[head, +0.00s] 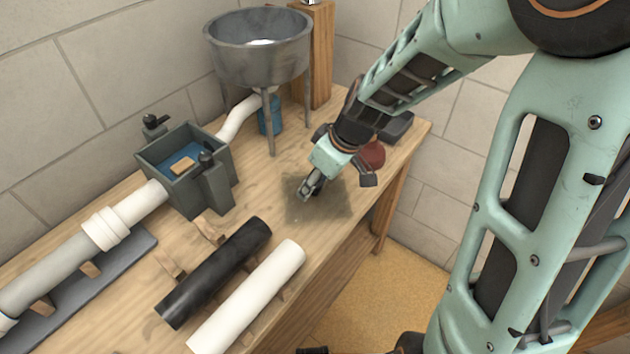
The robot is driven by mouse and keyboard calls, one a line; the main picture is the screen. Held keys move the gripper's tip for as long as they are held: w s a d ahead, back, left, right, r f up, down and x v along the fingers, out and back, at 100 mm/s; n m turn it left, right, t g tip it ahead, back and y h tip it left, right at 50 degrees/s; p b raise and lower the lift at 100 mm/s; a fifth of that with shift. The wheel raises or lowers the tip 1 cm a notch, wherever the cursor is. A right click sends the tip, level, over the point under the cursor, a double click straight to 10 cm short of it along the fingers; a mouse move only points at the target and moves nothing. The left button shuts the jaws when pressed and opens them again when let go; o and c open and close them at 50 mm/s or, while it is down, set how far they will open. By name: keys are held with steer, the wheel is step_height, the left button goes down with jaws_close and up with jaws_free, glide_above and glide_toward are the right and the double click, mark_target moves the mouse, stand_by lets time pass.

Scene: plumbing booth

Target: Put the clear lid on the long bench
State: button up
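A clear, thin square lid (332,208) shows as a faint, darker see-through patch over the long wooden bench (255,185), toward its front edge. It looks flat and level, but I cannot tell whether it rests on the wood or is just above it. My gripper (307,192) points down at the middle of the lid, with its fingertips at or very near the lid's surface. The fingers look close together. Their tips are too small to show whether they hold anything.
An open grey box (210,192) with blue inside stands left, joined to white pipes (140,205). A metal hopper (258,65) on legs stands behind. A black pipe (215,272) and a white pipe (248,300) lie in front. A red object (373,154) sits right of my gripper.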

steer(key=shift+r, duration=0.25)
steer(key=p+v, duration=0.2)
steer(key=v, duration=1)
steer(key=shift+f, duration=0.1)
